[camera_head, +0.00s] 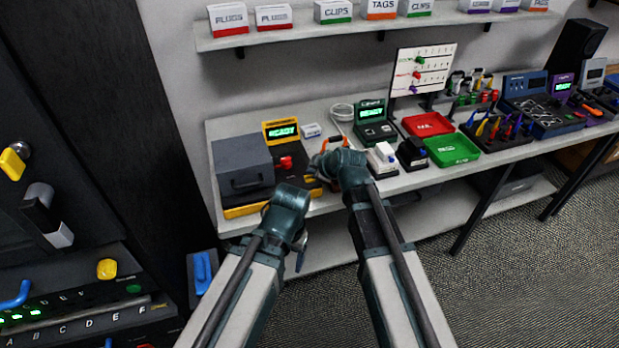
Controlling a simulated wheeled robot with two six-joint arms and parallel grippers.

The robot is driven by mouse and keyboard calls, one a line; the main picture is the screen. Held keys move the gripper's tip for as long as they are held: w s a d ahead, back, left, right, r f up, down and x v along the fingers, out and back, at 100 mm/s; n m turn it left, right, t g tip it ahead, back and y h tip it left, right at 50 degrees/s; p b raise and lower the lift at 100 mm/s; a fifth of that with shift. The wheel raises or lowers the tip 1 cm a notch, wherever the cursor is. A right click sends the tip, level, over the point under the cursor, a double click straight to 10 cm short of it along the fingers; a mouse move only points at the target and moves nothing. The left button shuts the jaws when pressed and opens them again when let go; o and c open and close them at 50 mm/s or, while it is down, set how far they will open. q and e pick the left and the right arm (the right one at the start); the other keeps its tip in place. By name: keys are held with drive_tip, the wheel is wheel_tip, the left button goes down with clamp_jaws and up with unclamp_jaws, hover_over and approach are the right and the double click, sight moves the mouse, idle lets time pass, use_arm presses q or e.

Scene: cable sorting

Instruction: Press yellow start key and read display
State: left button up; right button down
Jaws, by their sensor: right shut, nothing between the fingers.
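A yellow-framed device (281,128) stands on the bench with a lit green display that seems to read READY. Its base carries a red knob (286,162), and a dark grey box with a handle (243,170) stands at its left. I cannot pick out a yellow start key; my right arm covers part of the base. My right gripper (321,168) is shut and empty, low over the right side of this base; I cannot tell if it touches. My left gripper (301,250) hangs in front of the bench edge, mostly hidden by its own wrist.
Behind my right wrist is an orange handle (333,142). A green-framed device (372,116) with a lit display, a red tray (428,124) and a green tray (453,149) stand to the right. A shelf (300,34) with labelled boxes is above. A dark cabinet (110,110) is left.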

sight(312, 180)
drive_tip(key=shift+f, duration=0.1)
idle(0.3)
drive_tip(key=shift+f+b, duration=0.3)
drive_tip(key=shift+b, duration=0.15)
drive_tip(key=shift+f+b, duration=0.35)
drive_tip(key=shift+f, duration=0.05)
idle(0.4)
drive_tip(key=shift+r, duration=0.2)
drive_tip(key=shift+r+p, duration=0.65)
drive_tip(key=shift+p, duration=0.15)
wheel_tip(312, 180, up, 5)
drive_tip(key=p, duration=0.5)
